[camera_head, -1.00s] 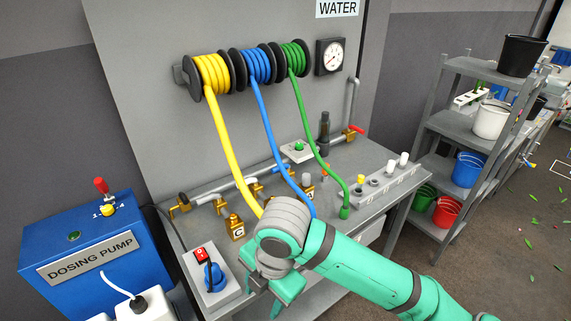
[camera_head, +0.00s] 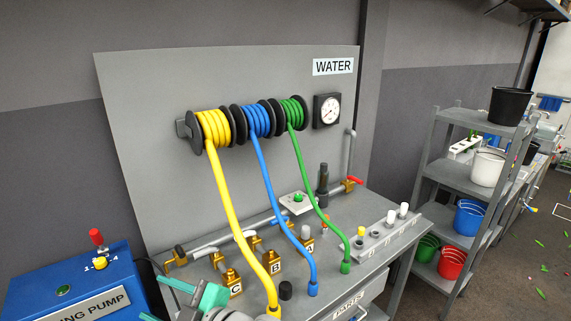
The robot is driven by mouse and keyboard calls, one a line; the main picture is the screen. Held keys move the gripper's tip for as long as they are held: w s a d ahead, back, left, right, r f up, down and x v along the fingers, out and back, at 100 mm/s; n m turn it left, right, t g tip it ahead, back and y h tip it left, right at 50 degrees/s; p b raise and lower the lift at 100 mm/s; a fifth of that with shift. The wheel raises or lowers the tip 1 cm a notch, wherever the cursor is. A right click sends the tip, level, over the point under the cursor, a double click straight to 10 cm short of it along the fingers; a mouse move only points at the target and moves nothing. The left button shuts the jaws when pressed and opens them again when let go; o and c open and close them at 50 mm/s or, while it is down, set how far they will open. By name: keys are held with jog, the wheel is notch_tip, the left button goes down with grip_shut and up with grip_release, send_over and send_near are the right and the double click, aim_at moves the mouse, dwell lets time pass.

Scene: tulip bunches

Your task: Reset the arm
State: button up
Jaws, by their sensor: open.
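My gripper (camera_head: 172,302) shows at the bottom edge of the head view, in front of the bench's left part. Its teal and grey parts are partly cut off by the frame. Its jaws are open, and I see nothing held between them. Most of my arm is below the frame. The yellow hose (camera_head: 226,205) hangs from its reel to the right of my gripper, its lower end at the bottom edge. The blue hose (camera_head: 270,180) and green hose (camera_head: 315,190) hang further right, their ends down at the bench.
Brass valves (camera_head: 232,280) labelled A, B and C line the bench (camera_head: 372,222). A grey shelf (camera_head: 460,180) with buckets stands at the right. The wall panel (camera_head: 150,130) rises behind.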

jog(key=s+d+f+m+t+h, duration=0.2)
jog(key=d+f+m+t+h, duration=0.35)
jog(key=f+m, duration=0.35)
jog(key=s+d+f+m+t+h, duration=0.3)
jog(key=d+f+m+t+h, duration=0.15)
jog(key=d+f+m, duration=0.5)
jog(key=s+d+f+h, duration=0.1)
jog(key=s+d+f, duration=0.1)
jog(key=s, duration=0.6)
jog(key=s+d+f+g+h, duration=0.1)
jog(key=s+d+f, duration=0.1)
jog(key=s+d, duration=0.3)
jog(key=s+d+f+h, duration=0.2)
jog(key=s+d, duration=0.1)
jog(key=s, duration=0.9)
jog(key=shift+s+d+f+m+g, duration=0.15)
jog(key=shift+s+f+m+g, duration=0.1)
jog(key=shift+m+g, duration=0.2)
jog(key=shift+c, duration=0.6)
